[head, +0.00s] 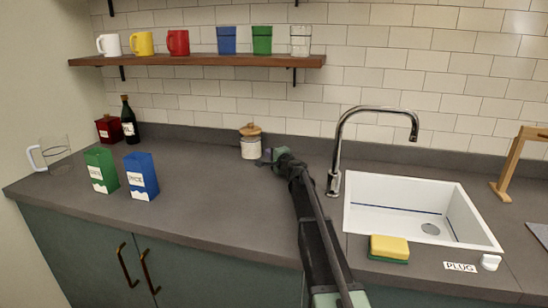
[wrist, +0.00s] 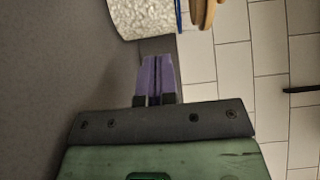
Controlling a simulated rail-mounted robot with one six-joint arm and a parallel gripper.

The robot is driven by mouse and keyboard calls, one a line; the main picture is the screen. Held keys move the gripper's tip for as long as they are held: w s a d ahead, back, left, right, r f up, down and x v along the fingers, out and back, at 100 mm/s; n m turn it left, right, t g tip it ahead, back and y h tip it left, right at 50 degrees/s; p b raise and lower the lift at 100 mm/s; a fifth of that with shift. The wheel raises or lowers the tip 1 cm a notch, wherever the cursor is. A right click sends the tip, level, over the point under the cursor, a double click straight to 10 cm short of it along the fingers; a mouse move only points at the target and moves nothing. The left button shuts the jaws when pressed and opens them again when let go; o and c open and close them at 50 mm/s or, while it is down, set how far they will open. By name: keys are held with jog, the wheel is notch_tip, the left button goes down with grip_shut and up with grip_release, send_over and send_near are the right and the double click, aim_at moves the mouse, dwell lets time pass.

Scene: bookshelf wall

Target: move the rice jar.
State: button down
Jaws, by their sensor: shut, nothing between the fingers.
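The rice jar (head: 250,147) is a clear jar filled with white grains, with a wooden lid. It stands upright on the counter near the tiled back wall. In the wrist view the jar (wrist: 150,18) lies sideways in the picture at the top edge, partly cut off, with its lid (wrist: 203,12) to the right. My gripper (head: 266,157) is just right of the jar in the head view. In the wrist view my gripper's purple fingers (wrist: 158,62) are together, empty, pointing toward the jar with a small gap in the picture.
A tall faucet (head: 338,150) and white sink (head: 400,192) are to the right, with a yellow-green sponge (head: 389,248) at the front. Green (head: 101,170) and blue (head: 141,177) boxes and a glass pitcher (head: 55,153) stand left. A cup shelf (head: 200,60) hangs above.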

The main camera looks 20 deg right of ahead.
aim_at(256, 148)
jog(key=x, duration=0.5)
jog(key=shift+w, duration=0.15)
jog(key=shift+w+a, duration=0.45)
jog(key=shift+a, duration=0.25)
jog(key=shift+w+a, duration=0.45)
jog(key=shift+a, duration=0.2)
jog(key=shift+s, duration=0.1)
